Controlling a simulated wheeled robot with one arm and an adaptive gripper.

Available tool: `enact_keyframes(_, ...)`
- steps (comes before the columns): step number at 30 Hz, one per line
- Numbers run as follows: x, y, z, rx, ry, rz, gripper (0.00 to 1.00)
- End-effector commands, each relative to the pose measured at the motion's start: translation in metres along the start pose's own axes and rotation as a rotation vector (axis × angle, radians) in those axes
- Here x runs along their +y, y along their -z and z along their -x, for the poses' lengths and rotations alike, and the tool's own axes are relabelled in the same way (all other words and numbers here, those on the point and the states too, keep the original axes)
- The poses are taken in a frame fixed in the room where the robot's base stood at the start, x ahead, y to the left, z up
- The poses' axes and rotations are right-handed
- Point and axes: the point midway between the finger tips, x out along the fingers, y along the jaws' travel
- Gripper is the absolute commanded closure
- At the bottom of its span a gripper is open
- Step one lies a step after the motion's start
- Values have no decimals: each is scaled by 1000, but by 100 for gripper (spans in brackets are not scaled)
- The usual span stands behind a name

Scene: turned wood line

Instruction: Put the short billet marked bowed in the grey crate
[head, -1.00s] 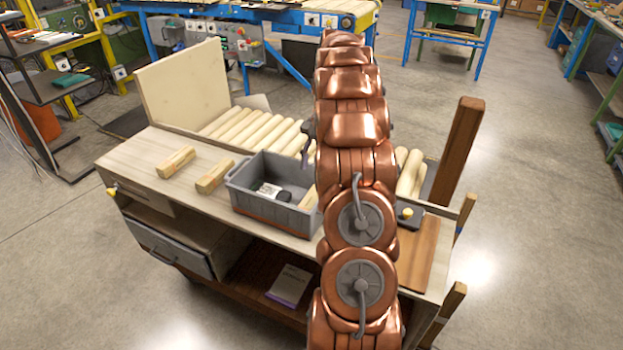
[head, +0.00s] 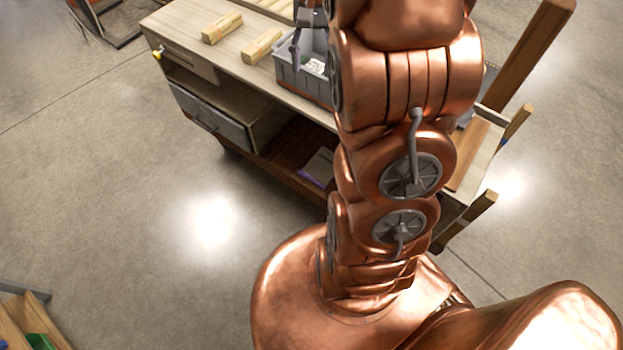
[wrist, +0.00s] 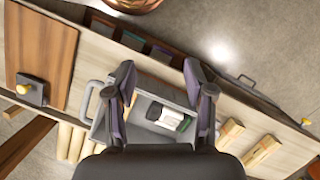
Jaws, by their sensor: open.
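Two short pale billets lie apart on the bench top left of the crate: one farther left (head: 222,28) and one nearer the crate (head: 262,45). In the wrist view they show at the right, the nearer one (wrist: 230,133) and the farther one (wrist: 263,151). I cannot read any mark on either. The grey crate (head: 306,85) stands on the bench, partly hidden by my arm; in the wrist view it lies below and between my fingers (wrist: 140,107). My gripper (wrist: 160,76) is open and empty above the crate.
The crate holds a white-labelled dark item and something green (wrist: 184,123). Longer billets (wrist: 72,140) lie on the crate's other side. A brown board (wrist: 40,55) carries a yellow-knobbed block (wrist: 28,90). A dark wooden post (head: 530,50) rises at the bench's right end.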

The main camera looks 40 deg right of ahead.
Motion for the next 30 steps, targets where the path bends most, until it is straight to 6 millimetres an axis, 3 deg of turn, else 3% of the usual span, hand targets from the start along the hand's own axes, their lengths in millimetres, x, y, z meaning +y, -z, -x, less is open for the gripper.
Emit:
enact_keyframes(1, -5, -18, -1, 11, -11, 41, 46)
enact_keyframes(7, -12, -77, -14, 37, -50, 192, 46)
enact_keyframes(18, 1, -177, -54, 84, -116, 495, 46)
enact_keyframes(24, 20, -219, -83, 99, -153, 654, 46)
enact_keyframes(30, 33, -238, -100, 114, -173, 750, 46)
